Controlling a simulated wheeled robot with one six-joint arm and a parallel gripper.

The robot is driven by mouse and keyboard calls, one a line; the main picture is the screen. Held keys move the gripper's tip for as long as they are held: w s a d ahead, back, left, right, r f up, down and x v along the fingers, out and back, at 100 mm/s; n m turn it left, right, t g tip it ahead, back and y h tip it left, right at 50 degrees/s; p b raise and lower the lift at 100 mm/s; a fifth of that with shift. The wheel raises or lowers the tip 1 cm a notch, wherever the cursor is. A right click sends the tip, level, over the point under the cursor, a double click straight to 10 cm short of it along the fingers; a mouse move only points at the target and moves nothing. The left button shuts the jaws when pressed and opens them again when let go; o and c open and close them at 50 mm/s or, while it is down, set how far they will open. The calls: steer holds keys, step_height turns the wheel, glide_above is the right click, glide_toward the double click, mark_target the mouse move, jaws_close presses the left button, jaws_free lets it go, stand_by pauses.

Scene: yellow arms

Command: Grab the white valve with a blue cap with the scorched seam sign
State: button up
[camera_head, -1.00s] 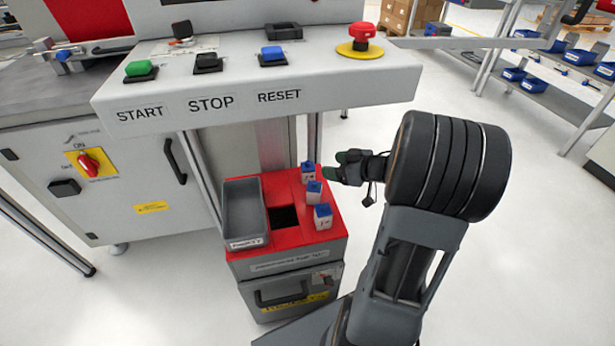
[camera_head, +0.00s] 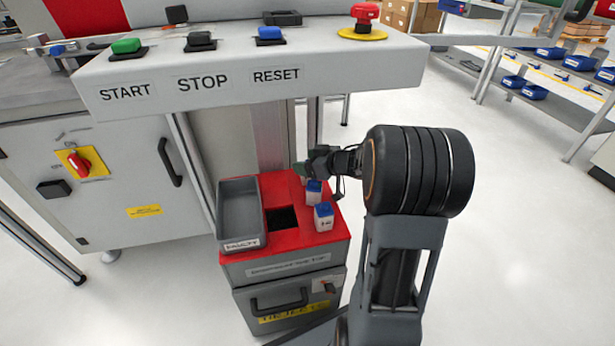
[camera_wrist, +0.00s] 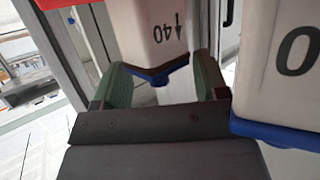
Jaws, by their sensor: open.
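My gripper (camera_head: 306,167) is open at the back of the red-topped stand. In the wrist view its green fingers (camera_wrist: 162,78) are on either side of a white valve with a blue cap (camera_wrist: 158,28), marked "40" with an arrow; contact cannot be told. The gripper hides this back valve in the head view. A second white valve with a blue cap (camera_head: 314,193) stands just in front; a valve marked "0" (camera_wrist: 285,60) is close beside the fingers in the wrist view. A third (camera_head: 324,217) stands nearest the front. I cannot make out which sign means scorched seam.
A grey tray labelled FAULTY (camera_head: 240,212) sits left on the red stand top (camera_head: 291,238), with a dark square opening (camera_head: 283,218) beside it. The button panel (camera_head: 250,85) overhangs behind and above. Open floor lies to the right.

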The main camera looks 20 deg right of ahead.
steer(key=shift+c, duration=0.5)
steer(key=c, duration=0.5)
steer(key=shift+r, duration=0.1)
